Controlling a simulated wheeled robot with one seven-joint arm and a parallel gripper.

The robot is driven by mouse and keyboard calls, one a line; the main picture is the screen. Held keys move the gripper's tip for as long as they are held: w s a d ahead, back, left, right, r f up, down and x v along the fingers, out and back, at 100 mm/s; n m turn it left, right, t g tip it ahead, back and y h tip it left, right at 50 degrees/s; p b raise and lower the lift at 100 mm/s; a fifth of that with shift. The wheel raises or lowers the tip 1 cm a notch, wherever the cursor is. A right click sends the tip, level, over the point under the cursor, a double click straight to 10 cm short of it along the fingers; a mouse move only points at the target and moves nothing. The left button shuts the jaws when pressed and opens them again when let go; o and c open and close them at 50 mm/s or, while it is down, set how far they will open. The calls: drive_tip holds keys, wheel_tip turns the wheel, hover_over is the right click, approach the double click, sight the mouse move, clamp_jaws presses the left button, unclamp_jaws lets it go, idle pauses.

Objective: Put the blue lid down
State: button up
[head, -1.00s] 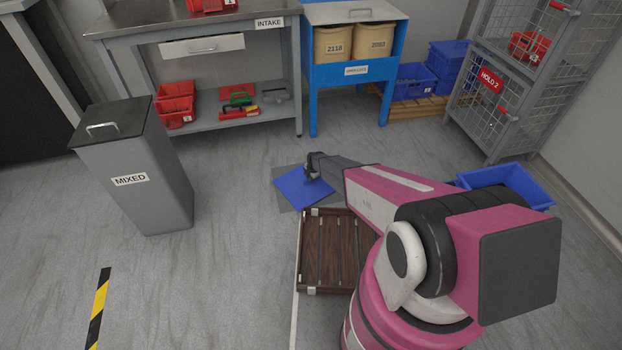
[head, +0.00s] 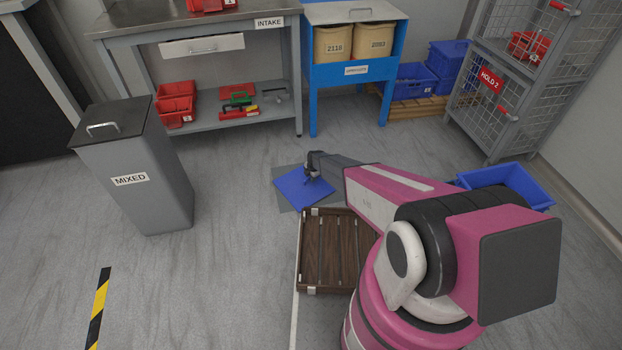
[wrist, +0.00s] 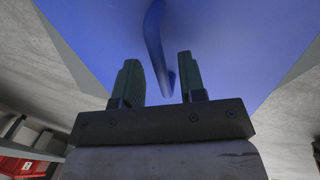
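The blue lid (head: 301,190) lies flat, or very nearly so, over a dark grey mat (head: 284,202) on the floor. Whether it rests fully on the mat is hard to tell. In the wrist view the lid (wrist: 240,50) fills most of the picture, with its blue handle (wrist: 155,40) running between my fingers. My gripper (head: 309,177) is at the lid's upper right part. In the wrist view my gripper (wrist: 158,80) has its two dark green fingers apart, with a gap on each side of the handle.
A brown slatted wooden platform (head: 335,250) lies just in front of the mat. A blue open crate (head: 510,187) stands to the right, partly behind my arm. A grey MIXED bin (head: 140,170) stands left. The floor between bin and lid is clear.

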wheel_tip(320, 180, up, 11)
drive_tip(key=s+d, duration=0.2)
wheel_tip(320, 180, up, 16)
drive_tip(key=m, duration=0.8)
hover_over(314, 184)
drive_tip(key=s+d, duration=0.9)
drive_tip(key=s+d+r+m, duration=0.4)
drive_tip(key=s+r+m, duration=0.2)
drive_tip(key=s+r, duration=0.1)
drive_tip(key=s+d+r+m+g+h, duration=0.1)
drive_tip(key=s+d+r+m, duration=0.3)
drive_tip(key=s+r, duration=0.4)
drive_tip(key=s+d+r+m, duration=0.5)
drive_tip(key=s+r+m, duration=0.2)
drive_tip(key=s+r, duration=0.1)
drive_tip(key=shift+r+m+g, duration=0.3)
drive_tip(key=shift+r+g, duration=0.1)
drive_tip(key=shift+r, duration=0.25)
